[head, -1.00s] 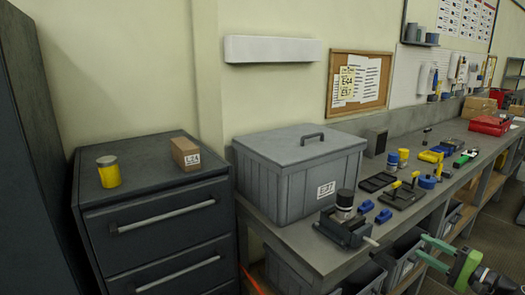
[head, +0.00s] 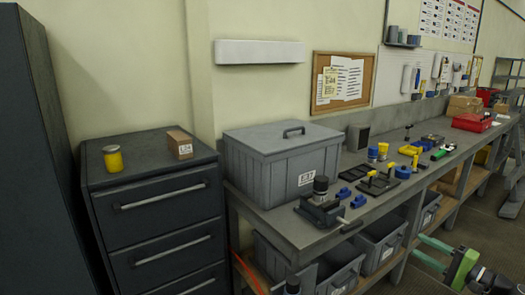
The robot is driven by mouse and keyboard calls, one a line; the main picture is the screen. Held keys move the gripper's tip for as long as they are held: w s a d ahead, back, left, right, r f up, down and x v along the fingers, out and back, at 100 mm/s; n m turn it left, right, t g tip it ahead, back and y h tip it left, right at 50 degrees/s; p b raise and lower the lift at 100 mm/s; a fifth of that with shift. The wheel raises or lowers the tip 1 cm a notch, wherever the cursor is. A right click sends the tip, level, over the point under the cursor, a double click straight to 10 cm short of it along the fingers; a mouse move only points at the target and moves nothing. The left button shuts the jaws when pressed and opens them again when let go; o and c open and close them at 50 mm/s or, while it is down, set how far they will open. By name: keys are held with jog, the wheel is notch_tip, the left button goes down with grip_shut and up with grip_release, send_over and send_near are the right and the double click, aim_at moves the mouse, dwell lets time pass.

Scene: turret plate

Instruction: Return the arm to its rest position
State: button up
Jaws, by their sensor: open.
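My gripper (head: 418,246) shows at the lower right, with two green fingers spread apart and nothing between them. It points left, in front of the workbench and below the level of its top. The green and dark end of my arm runs off toward the bottom right corner. The rest of the arm is out of view.
The grey workbench (head: 280,232) bears a lidded grey bin (head: 262,180), a dark device with a round top (head: 318,208), several small blue and yellow parts and a red bin (head: 472,123). Grey bins (head: 383,240) stand below. A drawer cabinet (head: 165,225) stands left; floor shows at right.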

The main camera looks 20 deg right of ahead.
jog(key=w+a+f+n+g+y+b, duration=0.35)
jog(key=w+a+y, duration=0.25)
jog(key=w+a, duration=0.95)
jog(key=w+a+f+n+g+y+b, duration=0.15)
jog(key=w+a+f, duration=0.25)
jog(key=a, duration=0.5)
jog(key=w+a+f+n+g+y+b, duration=0.1)
jog(key=w+a+f+n+g, duration=0.2)
jog(key=a, duration=0.7)
jog(key=a+f+n+g+h+b, duration=0.1)
jog(key=a+f+n+g, duration=0.15)
jog(key=a+f, duration=0.45)
jog(key=a+f+n+g+h+b, duration=0.1)
jog(key=a+f+g, duration=0.25)
jog(key=a, duration=0.65)
jog(key=s+a+f+n+g+h+b, duration=0.2)
jog(key=s+a+f+n+g+h, duration=0.15)
jog(key=a+f+h, duration=0.45)
jog(key=s+d+f+n+h, duration=0.1)
jog(key=s+d+f+h, duration=0.1)
jog(key=d+f, duration=0.45)
notch_tip(320, 180, up, 14)
jog(key=d+p, duration=0.2)
jog(key=p, duration=1)
jog(key=shift+w+d+h, duration=0.15)
jog(key=shift+d+h, duration=0.15)
jog(key=shift+h, duration=0.15)
